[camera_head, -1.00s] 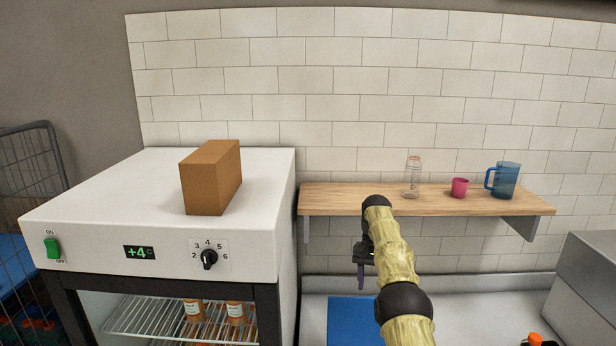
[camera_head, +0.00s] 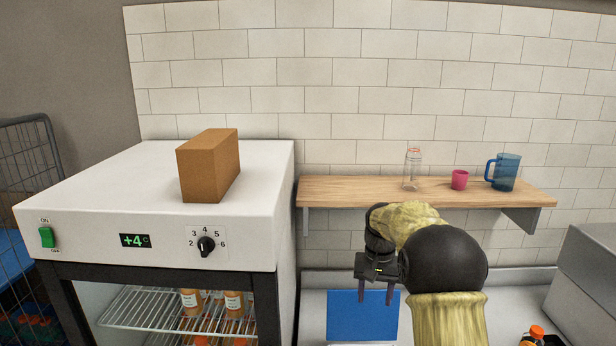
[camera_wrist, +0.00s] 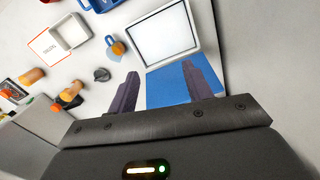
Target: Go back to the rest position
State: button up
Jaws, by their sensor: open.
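My gripper (camera_head: 376,295) hangs below the wooden shelf in the head view, fingers pointing down, in front of and above a blue mat (camera_head: 345,318). It is open and empty. In the wrist view its two dark fingers (camera_wrist: 163,90) stand apart, with the blue mat (camera_wrist: 172,82) behind them. My bent arm hides part of the counter in the head view.
A wooden shelf (camera_head: 335,191) holds a glass bottle (camera_head: 412,171), a pink cup (camera_head: 459,180) and a blue jug (camera_head: 506,173). A white fridge (camera_head: 90,190) with a brown box (camera_head: 200,178) stands left. The wrist view shows a white-framed tray (camera_wrist: 164,38) and small bottles (camera_wrist: 68,95).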

jog(key=s+f+n+t+b, duration=0.1)
jog(key=s+f, duration=0.2)
jog(key=s, duration=1)
jog(key=s+a+f+n+t+b, duration=0.1)
jog(key=s+f, duration=0.3)
jog(key=s, duration=0.9)
jog(key=shift+s+t+b, duration=0.4)
jog(key=shift+b, duration=0.25)
jog(key=shift+s+a, duration=0.1)
jog(key=shift+a, duration=0.05)
jog(key=shift+w, duration=0.2)
jog(key=shift+s, duration=0.2)
jog(key=shift+w, duration=0.1)
